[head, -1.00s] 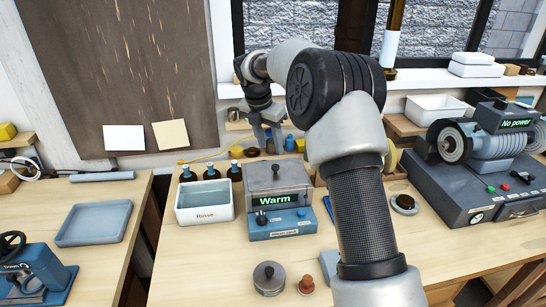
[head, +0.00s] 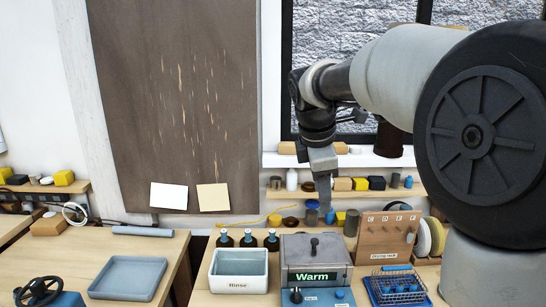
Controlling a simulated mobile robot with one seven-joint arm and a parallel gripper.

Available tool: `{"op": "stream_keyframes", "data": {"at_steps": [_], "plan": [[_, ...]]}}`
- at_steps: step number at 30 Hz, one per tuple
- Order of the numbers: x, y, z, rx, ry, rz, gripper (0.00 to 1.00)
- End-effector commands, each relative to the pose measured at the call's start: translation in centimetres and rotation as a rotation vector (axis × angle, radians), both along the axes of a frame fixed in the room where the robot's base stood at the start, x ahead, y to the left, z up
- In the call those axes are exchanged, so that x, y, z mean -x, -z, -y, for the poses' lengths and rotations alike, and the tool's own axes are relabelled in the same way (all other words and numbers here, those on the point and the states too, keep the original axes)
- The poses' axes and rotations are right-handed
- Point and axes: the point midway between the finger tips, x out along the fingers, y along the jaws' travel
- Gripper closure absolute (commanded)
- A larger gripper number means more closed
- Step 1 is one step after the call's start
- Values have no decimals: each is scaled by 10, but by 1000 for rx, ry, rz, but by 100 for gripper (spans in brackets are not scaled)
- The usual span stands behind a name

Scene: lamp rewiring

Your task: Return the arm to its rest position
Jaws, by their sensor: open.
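My arm rises at the right of the head view and reaches left in front of the window. My gripper (head: 325,188) hangs down from the wrist above the back of the workbench, in front of the wall shelf. It is open and nothing shows between its fingers. The fingertips are small in the picture. The gripper is above and behind the grey box whose display reads "Warm" (head: 316,276), apart from it.
A white "Rinse" basin (head: 239,271) and several dark bottles (head: 248,239) stand left of the warm box. A wooden drying rack (head: 384,236) and a blue wire basket (head: 396,285) are to its right. A blue-grey tray (head: 128,279) lies on the left bench.

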Motion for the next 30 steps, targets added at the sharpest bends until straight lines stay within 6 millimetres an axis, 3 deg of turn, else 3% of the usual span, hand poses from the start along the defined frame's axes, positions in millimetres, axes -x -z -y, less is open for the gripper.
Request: {"op": "stream_keyframes", "data": {"at_steps": [1, 8, 12, 18, 24, 30], "plan": [[22, -7, 4, -33, 90, 31, 57], [113, -12, 17, -240, 555, 159, 57], [167, 0, 23, -389, 841, 222, 57], [230, 30, 26, -602, 1205, 274, 57], [258, 51, 26, -724, 1401, 285, 57], [262, 54, 25, -740, 1428, 285, 57]]}}
